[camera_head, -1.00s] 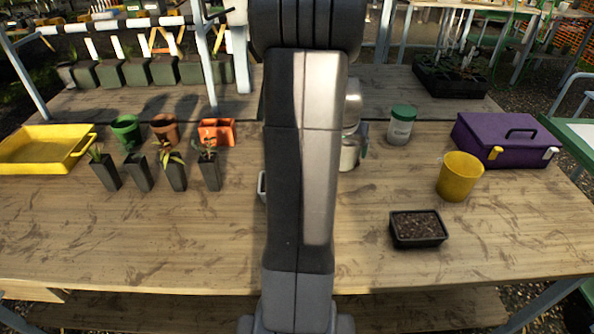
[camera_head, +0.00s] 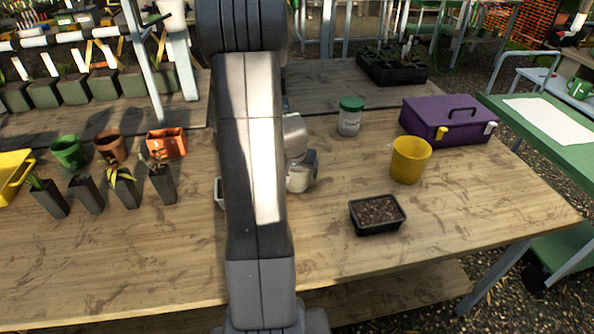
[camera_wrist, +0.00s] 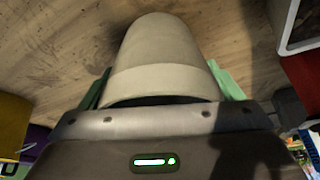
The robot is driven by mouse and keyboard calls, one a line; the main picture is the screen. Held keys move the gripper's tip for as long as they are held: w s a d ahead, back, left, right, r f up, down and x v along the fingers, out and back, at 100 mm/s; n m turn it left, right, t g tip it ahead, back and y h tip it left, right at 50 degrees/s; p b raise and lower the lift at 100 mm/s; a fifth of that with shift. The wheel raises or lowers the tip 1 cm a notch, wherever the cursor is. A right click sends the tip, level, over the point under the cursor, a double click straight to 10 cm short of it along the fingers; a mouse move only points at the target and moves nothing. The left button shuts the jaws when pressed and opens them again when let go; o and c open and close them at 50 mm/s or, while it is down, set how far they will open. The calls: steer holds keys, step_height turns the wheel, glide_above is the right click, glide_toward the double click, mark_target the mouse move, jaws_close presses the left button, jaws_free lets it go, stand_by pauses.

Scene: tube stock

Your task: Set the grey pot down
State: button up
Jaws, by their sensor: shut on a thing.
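The grey pot (camera_wrist: 155,50), pale and tapered, fills the middle of the wrist view. My gripper (camera_wrist: 159,76) is shut on it, with a green finger on each side. Bare wooden boards show behind the pot; I cannot tell whether it touches them. In the head view my arm covers most of the gripper. Only a pale rounded part (camera_head: 301,178), likely the pot, shows just right of the arm over the wooden table (camera_head: 450,215).
Right of my arm stand a black tray of soil (camera_head: 377,214), a yellow pot (camera_head: 409,160), a white jar with a green lid (camera_head: 350,117) and a purple toolbox (camera_head: 447,121). Left are several seedling pots (camera_head: 122,189), and green (camera_head: 69,152) and orange pots (camera_head: 166,143). The front right table is clear.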

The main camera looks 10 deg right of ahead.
steer(key=shift+f, duration=0.2)
steer(key=o, duration=0.8)
steer(key=shift+r, duration=0.15)
